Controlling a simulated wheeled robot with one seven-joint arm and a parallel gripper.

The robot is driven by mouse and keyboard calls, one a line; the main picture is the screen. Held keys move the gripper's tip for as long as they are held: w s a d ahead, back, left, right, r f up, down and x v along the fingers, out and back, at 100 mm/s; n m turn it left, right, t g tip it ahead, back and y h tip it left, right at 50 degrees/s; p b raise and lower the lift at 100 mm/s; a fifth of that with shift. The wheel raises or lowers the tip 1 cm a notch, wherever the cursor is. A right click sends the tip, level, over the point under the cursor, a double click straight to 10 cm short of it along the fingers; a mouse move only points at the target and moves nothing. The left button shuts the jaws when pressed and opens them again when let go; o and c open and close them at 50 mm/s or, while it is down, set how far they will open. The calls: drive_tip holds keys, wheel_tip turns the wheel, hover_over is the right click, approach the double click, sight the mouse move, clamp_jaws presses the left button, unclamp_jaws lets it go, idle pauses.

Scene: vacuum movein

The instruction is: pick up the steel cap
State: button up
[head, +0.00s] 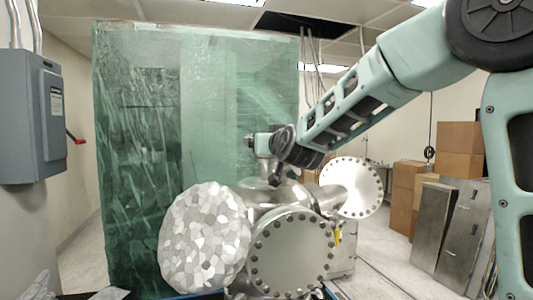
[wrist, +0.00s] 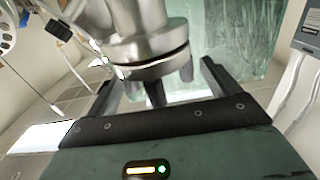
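The steel cap (wrist: 150,70) appears in the wrist view as a round, shiny metal piece at the end of a steel neck, with a dark line around the joint. My gripper (wrist: 162,72) is open, with one dark finger on each side of the cap. A gap shows between the cap and the right finger; contact on the left side is unclear. In the head view my gripper (head: 272,142) is at the top port of the steel vacuum chamber (head: 268,194), and my arm's end largely hides the cap there.
The chamber bears a large bolted flange (head: 292,252) in front and another (head: 351,188) at right. A faceted pale disc (head: 205,238) stands at front left. A green translucent panel (head: 150,130) rises behind. Cardboard boxes (head: 460,137) and metal cabinets (head: 462,235) are at right.

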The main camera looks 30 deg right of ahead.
drive_tip(key=c, duration=1)
drive_tip(key=shift+r+p, duration=1.85)
drive_tip(key=shift+r, duration=4.75)
